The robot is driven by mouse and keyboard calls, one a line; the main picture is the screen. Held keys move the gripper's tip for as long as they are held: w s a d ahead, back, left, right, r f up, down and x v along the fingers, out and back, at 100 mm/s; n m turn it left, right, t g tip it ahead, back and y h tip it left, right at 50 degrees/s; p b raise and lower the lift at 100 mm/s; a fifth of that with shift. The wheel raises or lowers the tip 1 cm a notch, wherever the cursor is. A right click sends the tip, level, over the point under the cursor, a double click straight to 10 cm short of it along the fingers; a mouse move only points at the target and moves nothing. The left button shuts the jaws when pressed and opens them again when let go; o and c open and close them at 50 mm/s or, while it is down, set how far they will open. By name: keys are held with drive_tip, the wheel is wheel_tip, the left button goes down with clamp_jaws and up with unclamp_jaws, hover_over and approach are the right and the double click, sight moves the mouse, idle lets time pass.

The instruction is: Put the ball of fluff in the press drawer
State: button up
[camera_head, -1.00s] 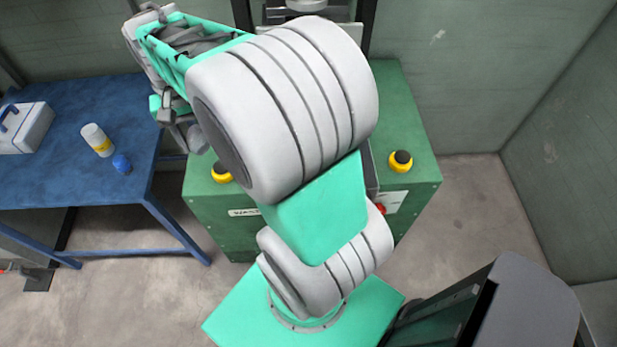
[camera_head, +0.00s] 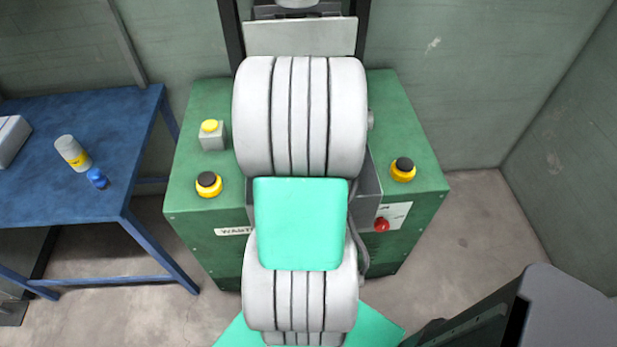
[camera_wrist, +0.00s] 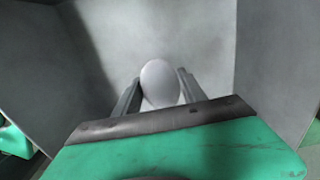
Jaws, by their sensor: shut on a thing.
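In the wrist view a pale, rounded ball of fluff (camera_wrist: 160,82) sits between the two fingers of my gripper (camera_wrist: 160,88), which is shut on it. Grey metal walls surround it on several sides, and a grey floor lies beyond, so my gripper points into the open press drawer (camera_wrist: 200,40). I cannot tell whether the ball touches the drawer floor. In the head view a strip of the grey drawer (camera_head: 368,190) shows on the front of the green press (camera_head: 415,215). My arm hides most of the drawer, the gripper and the ball there.
Yellow-based knobs (camera_head: 403,170) and a yellow button box (camera_head: 212,134) stand on the press top. A red knob (camera_head: 381,225) is on its front. A blue table (camera_head: 75,195) at left holds a white bottle (camera_head: 72,152) and a blue cap (camera_head: 97,178).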

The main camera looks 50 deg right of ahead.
wheel_tip(320, 180, down, 4)
drive_tip(key=shift+f, duration=0.1)
drive_tip(key=shift+f, duration=0.2)
drive_tip(key=o, duration=1.3)
wheel_tip(320, 180, up, 12)
drive_tip(key=shift+r+b, duration=0.25)
drive_tip(key=shift+b, duration=0.1)
